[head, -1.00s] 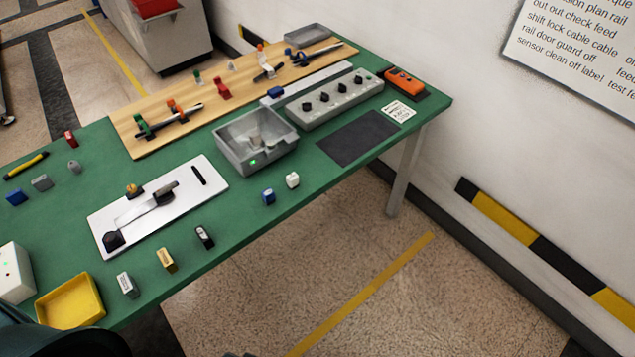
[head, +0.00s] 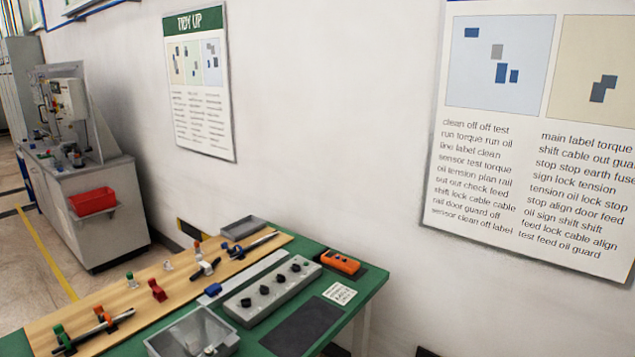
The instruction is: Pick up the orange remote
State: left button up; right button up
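The orange remote (head: 340,262) lies on a dark pad near the far right corner of the green table (head: 374,284). It has dark marks on its top face. The grey control box with several black knobs stands just to its left, apart from it. Neither of my grippers shows in the head view, and nothing touches the remote.
The grey knob box (head: 268,289), a white label card (head: 339,293) and a black mat (head: 302,328) lie near the remote. A wooden board (head: 135,291) with clamps and a grey metal bin (head: 192,336) are further left. The wall stands behind the table.

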aim_at(351, 267)
jog(key=i+l, duration=0.15)
jog(key=l, duration=0.2)
jog(key=i+l, duration=0.2)
jog(key=l, duration=0.15)
jog(key=i+l, duration=0.15)
jog(key=l, duration=0.2)
jog(key=i+l, duration=0.2)
jog(key=l, duration=0.15)
jog(key=i+l, duration=0.15)
jog(key=l, duration=0.2)
